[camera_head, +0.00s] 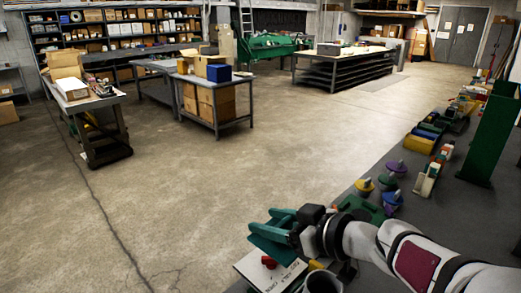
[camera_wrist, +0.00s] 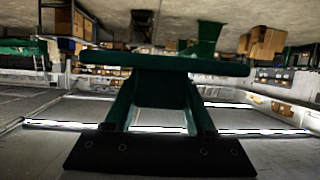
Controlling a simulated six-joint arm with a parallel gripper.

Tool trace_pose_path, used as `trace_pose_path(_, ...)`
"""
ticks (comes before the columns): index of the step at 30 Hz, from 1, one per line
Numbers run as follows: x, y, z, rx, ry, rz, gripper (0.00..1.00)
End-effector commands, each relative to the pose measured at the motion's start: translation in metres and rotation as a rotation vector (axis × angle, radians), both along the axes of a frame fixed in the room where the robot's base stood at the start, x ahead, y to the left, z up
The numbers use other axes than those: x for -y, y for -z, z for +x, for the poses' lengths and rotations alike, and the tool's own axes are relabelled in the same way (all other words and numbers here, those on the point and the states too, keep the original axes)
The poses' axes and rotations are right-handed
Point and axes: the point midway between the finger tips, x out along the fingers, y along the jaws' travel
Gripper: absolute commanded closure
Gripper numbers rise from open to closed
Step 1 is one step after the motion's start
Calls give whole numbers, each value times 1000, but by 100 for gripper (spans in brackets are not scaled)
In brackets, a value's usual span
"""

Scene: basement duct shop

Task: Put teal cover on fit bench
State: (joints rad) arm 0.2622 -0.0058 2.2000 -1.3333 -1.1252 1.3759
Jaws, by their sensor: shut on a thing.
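My gripper (camera_head: 287,225) reaches in at the lower middle of the head view, above the floor. It is shut on a teal piece, taken as the teal cover (camera_head: 268,236). In the wrist view the cover (camera_wrist: 165,62) shows as a wide, dark teal bar across the fingertips, with a block between the two green fingers (camera_wrist: 162,90). It is held clear, touching no bench. The cover's underside is hidden. Several benches are in the head view, and I cannot tell which is the fit bench; one grey bench (camera_head: 222,124) stands at upper left of centre.
A cart (camera_head: 106,154) stands at left, and a long bench (camera_head: 344,58) at the back. A printed white board (camera_head: 262,282) with a red piece lies below my gripper. Purple (camera_head: 396,167) and yellow (camera_head: 364,186) knobbed pieces lie right. A green post (camera_head: 492,130) stands far right. The middle floor is clear.

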Motion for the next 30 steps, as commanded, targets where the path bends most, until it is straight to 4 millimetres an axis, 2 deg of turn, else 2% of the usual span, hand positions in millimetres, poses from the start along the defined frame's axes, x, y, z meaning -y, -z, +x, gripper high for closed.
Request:
trace_pose_path(1,16,-18,1,11,110,-4,100)
trace_pose_path(3,40,-39,1,10,264,-2,100)
trace_pose_path(6,66,-59,-3,7,425,-3,100)
trace_pose_path(9,80,-68,-5,2,510,-2,100)
trace_pose_path(12,89,-72,9,1,574,3,100)
trace_pose_path(14,95,-72,25,2,629,6,100)
trace_pose_path(19,117,-68,88,8,871,14,100)
trace_pose_path(24,126,-50,139,14,1171,5,100)
trace_pose_path(27,120,-32,153,18,1352,-5,100)
trace_pose_path(30,104,-10,154,20,1535,-15,100)
